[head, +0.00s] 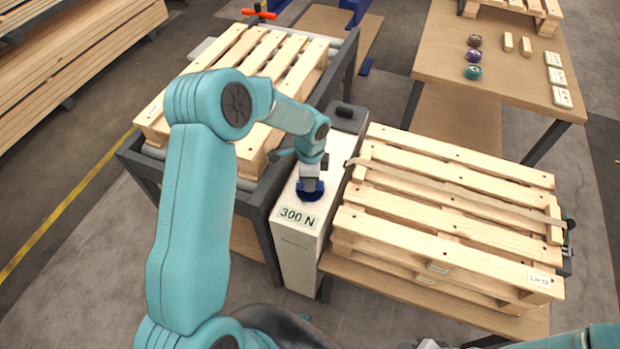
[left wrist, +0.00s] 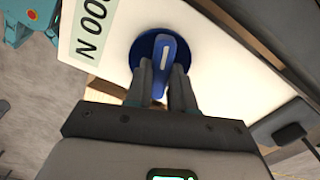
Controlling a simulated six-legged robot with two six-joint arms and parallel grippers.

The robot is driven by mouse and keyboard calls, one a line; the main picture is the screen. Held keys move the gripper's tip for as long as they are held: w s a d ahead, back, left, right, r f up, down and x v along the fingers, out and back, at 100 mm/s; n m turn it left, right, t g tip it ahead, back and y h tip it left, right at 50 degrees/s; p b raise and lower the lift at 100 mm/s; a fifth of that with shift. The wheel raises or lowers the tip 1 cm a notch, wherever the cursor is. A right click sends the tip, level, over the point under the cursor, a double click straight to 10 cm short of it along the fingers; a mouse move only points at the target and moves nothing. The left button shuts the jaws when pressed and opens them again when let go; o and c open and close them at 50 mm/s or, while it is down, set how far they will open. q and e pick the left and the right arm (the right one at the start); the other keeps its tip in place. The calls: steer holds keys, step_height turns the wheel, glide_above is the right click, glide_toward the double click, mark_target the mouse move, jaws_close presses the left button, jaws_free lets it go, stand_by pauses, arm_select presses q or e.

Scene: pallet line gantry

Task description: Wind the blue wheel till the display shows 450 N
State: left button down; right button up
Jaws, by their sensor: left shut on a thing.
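The blue wheel (head: 309,192) sits on top of a narrow white cabinet (head: 298,250) between two pallet stands. The display (head: 297,217) on the cabinet's top, in front of the wheel, reads 300 N. My left gripper (head: 310,180) comes down on the wheel from above. In the left wrist view its two fingers (left wrist: 160,90) are shut on the raised grip bar of the blue wheel (left wrist: 163,58). The display (left wrist: 95,28) shows there rotated, partly cut off.
A strapped pallet stack (head: 450,210) stands close on the cabinet's right. Another pallet (head: 250,80) lies on a dark-framed roller stand (head: 262,205) to its left. A table (head: 500,75) with small coloured spools stands at the back right.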

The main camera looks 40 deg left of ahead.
arm_select(q)
steer(key=shift+w+r+m, duration=0.1)
steer(key=shift+m, duration=1.1)
steer(key=c, duration=1)
jaws_free()
steer(key=shift+o, duration=0.2)
step_height(320, 180, up, 16)
steer(key=shift+r, duration=0.15)
steer(key=shift+s, duration=0.2)
